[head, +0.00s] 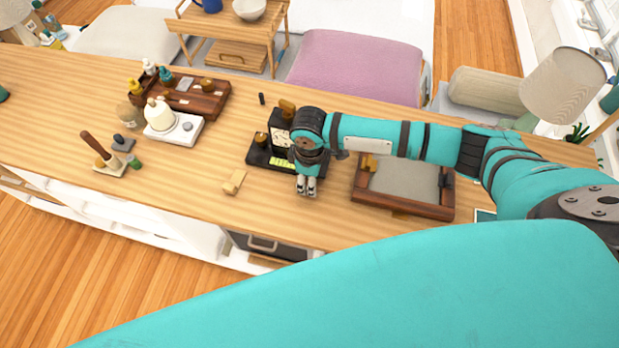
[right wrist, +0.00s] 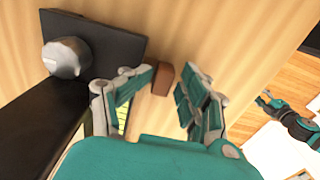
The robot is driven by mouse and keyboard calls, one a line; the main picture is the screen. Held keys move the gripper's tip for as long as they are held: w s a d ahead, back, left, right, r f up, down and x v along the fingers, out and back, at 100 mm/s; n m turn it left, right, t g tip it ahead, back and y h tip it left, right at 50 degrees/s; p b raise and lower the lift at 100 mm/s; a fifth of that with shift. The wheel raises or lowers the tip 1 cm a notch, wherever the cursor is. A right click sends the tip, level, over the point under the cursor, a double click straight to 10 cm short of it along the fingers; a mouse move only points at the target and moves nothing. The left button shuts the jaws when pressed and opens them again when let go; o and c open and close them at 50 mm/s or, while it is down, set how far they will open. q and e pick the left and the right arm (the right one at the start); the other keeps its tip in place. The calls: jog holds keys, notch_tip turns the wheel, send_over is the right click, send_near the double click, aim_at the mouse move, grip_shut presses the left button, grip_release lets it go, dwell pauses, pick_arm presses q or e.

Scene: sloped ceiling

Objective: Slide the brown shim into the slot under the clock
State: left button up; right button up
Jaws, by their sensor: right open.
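The clock (head: 281,128) is a dark upright block with a white dial, standing on a black base (head: 258,157) on the counter. Part of it is hidden behind my right gripper (head: 306,190), which points down at the base's front side. In the right wrist view, my right gripper (right wrist: 168,85) is open. The brown shim (right wrist: 163,78) shows between its fingertips, nearer the left one; I cannot tell whether they touch. The slot is not clearly visible. The dark base (right wrist: 105,38) lies left of the fingers. My left gripper (right wrist: 268,100) shows small at the right.
A brown tray with a grey inlay (head: 403,205) stands right of the clock. Further left are a white dispenser stand (head: 185,135), a dark wooden caddy (head: 205,102) and a stamp-like handle (head: 97,147).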

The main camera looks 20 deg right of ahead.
jog(key=shift+r, duration=0.15)
notch_tip(320, 180, up, 12)
dwell(0.3)
